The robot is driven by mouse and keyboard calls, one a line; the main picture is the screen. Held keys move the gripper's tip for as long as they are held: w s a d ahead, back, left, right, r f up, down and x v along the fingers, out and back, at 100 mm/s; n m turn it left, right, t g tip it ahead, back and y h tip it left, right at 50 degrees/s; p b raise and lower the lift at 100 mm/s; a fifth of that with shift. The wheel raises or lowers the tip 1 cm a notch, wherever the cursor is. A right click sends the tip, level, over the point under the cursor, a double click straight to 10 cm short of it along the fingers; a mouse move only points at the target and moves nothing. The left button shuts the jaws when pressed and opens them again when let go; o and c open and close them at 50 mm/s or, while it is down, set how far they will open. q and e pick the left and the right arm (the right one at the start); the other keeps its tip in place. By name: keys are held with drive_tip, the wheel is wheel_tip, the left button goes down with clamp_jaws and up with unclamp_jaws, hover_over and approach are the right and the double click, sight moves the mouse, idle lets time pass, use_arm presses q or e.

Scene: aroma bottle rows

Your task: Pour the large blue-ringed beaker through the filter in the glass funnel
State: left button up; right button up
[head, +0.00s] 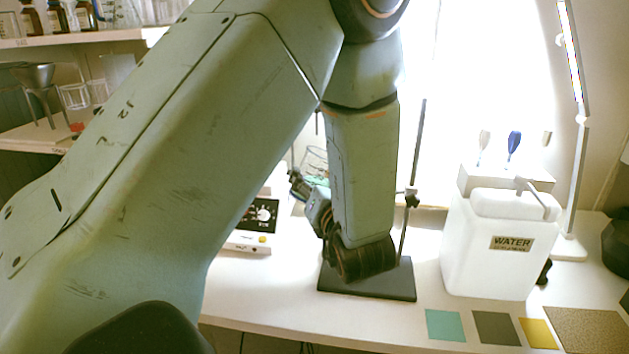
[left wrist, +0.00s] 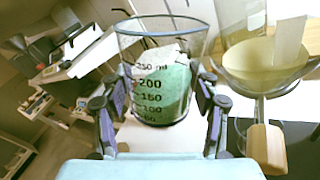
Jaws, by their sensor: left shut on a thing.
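My left gripper (head: 306,192) is shut on a clear beaker (head: 314,160) with green liquid, held above the bench. In the left wrist view the beaker (left wrist: 160,78) sits between the two fingers of the left gripper (left wrist: 162,100). The beaker and funnel look close but apart. My arm hides the funnel in the head view. My right gripper is not in view.
A stand with a dark base (head: 385,285) and upright rod (head: 418,130) is by my wrist. A white water container (head: 495,245) stands to its right. A device with a dial (head: 262,215) is left. Coloured mats (head: 445,325) lie at the front right.

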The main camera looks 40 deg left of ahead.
use_arm(q)
drive_tip(key=shift+w+d+r+m+p, duration=0.15)
drive_tip(key=shift+r+m+p, duration=0.25)
drive_tip(key=shift+r+p, duration=1.15)
drive_tip(key=shift+w+d+r+m+p, duration=0.1)
drive_tip(key=shift+w+r+m+p, duration=0.3)
drive_tip(key=shift+p, duration=0.9)
drive_tip(key=shift+w+d+r+m+p, duration=0.15)
drive_tip(key=shift+r+m+p, duration=0.35)
drive_tip(key=shift+p, duration=0.8)
drive_tip(key=shift+f+m+g+p, duration=0.2)
drive_tip(key=shift+m+p, duration=0.5)
drive_tip(key=shift+p, duration=0.25)
drive_tip(key=shift+f+m+g+p, duration=0.2)
drive_tip(key=shift+m+p, duration=0.5)
drive_tip(key=shift+p, duration=0.2)
drive_tip(key=shift+r+m+p, duration=0.5)
drive_tip(key=shift+m+p, duration=0.3)
drive_tip(key=shift+p, duration=0.55)
drive_tip(key=shift+w+f+m+g, duration=0.15)
drive_tip(key=shift+f+m+g, duration=0.2)
drive_tip(key=shift+m, duration=0.35)
